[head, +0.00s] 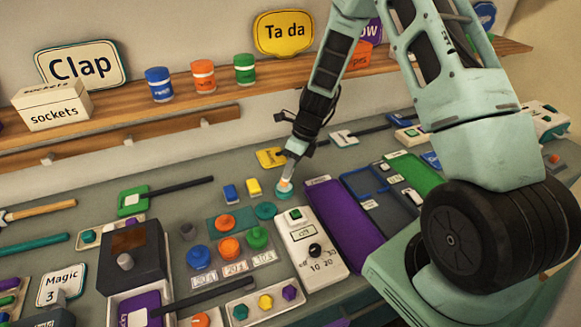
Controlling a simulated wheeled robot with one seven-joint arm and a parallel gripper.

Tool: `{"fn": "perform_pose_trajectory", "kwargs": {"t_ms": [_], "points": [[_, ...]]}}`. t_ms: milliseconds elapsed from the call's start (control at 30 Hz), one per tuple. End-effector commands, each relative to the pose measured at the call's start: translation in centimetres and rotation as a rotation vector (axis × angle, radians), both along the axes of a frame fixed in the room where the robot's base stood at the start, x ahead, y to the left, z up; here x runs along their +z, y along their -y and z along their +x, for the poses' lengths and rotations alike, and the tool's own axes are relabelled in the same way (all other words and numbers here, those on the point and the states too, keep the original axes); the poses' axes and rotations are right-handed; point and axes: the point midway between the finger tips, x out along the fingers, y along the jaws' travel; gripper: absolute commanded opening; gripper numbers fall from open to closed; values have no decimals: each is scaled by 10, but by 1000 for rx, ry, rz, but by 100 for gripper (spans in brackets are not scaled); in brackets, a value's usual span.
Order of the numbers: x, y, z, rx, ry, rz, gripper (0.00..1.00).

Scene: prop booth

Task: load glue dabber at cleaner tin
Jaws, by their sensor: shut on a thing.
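My gripper (294,152) reaches down over the middle of the bench and is shut on a slim pale thing, probably the glue dabber (290,168). Its lower end has a small orange-tan part. That end is at a small round teal tin (283,195), probably the cleaner tin. I cannot tell whether the tip is inside the tin, touching it or just above it. The fingers are small in this view and partly merge with the held thing.
A white box with a dial (312,250) stands just in front of the tin. Blue and yellow blocks (254,187) lie to its left, with colored knobs (229,247) in front. A purple panel (345,222) lies to the right. A shelf (130,97) with jars and signs runs behind.

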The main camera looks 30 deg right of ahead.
Motion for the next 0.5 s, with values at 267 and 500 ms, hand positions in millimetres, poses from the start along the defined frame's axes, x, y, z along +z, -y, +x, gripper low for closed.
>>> {"fn": "perform_pose_trajectory", "kwargs": {"t_ms": [267, 500], "points": [[-4, 0, 0, 0, 0, 0, 0], [-7, 0, 0, 0, 0, 0, 0]]}}
